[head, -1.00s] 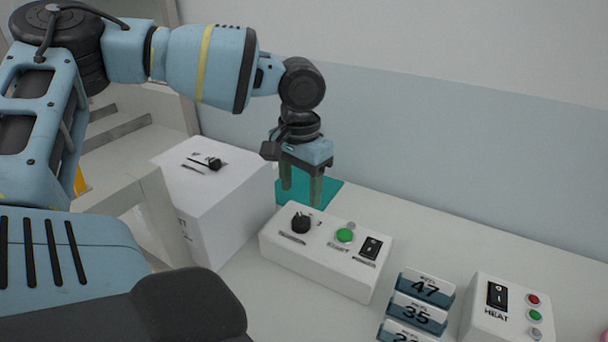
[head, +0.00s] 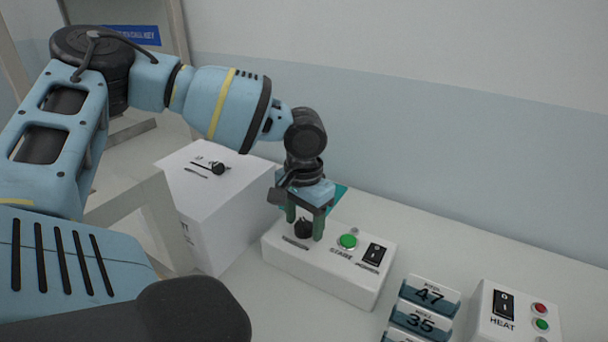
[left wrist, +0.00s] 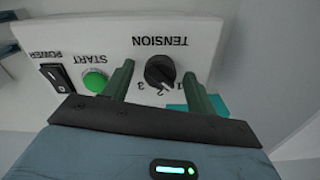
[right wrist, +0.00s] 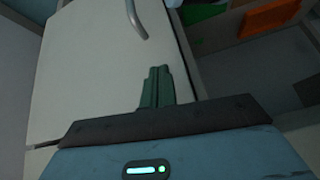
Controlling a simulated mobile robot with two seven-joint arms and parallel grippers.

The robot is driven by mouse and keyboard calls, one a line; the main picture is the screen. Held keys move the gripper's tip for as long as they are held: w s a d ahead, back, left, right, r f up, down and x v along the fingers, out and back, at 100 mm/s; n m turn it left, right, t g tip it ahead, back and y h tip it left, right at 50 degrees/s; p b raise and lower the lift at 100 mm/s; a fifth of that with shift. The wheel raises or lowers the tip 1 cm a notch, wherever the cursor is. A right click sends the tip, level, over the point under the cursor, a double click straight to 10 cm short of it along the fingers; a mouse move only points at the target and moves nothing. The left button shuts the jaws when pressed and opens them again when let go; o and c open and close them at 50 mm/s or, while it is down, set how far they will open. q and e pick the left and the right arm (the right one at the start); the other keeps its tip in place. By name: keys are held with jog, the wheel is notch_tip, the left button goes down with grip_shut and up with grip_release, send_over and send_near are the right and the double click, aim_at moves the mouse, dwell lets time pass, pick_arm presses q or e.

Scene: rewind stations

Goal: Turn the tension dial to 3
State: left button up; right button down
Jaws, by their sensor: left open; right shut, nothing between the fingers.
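The black tension dial (head: 303,230) is on the left part of a white control box (head: 330,281). In the left wrist view the dial (left wrist: 160,70) appears upside down under the word TENSION, with numbers around it. Its pale pointer mark seems to be near the 2, but I cannot tell exactly. My left gripper (head: 305,226) is open, pointing down, with one finger on each side of the dial; a gap shows at both sides in the left wrist view (left wrist: 158,70). My right gripper (right wrist: 158,72) is shut and empty, away from the box.
The green START button (head: 348,241) and black POWER switch (head: 373,254) sit beside the dial. A larger white box (head: 210,215) stands at left. Number cards (head: 430,294) and a HEAT box (head: 505,318) stand at right. A teal mat (head: 341,193) lies behind.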

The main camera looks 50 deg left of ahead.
pick_arm(q)
jog(key=shift+f, duration=0.1)
jog(key=c, duration=1)
jog(key=shift+m, duration=0.3)
jog(key=m, duration=0.8)
jog(key=shift+m, duration=0.4)
jog(key=m, duration=0.4)
jog(key=shift+m, duration=2.3)
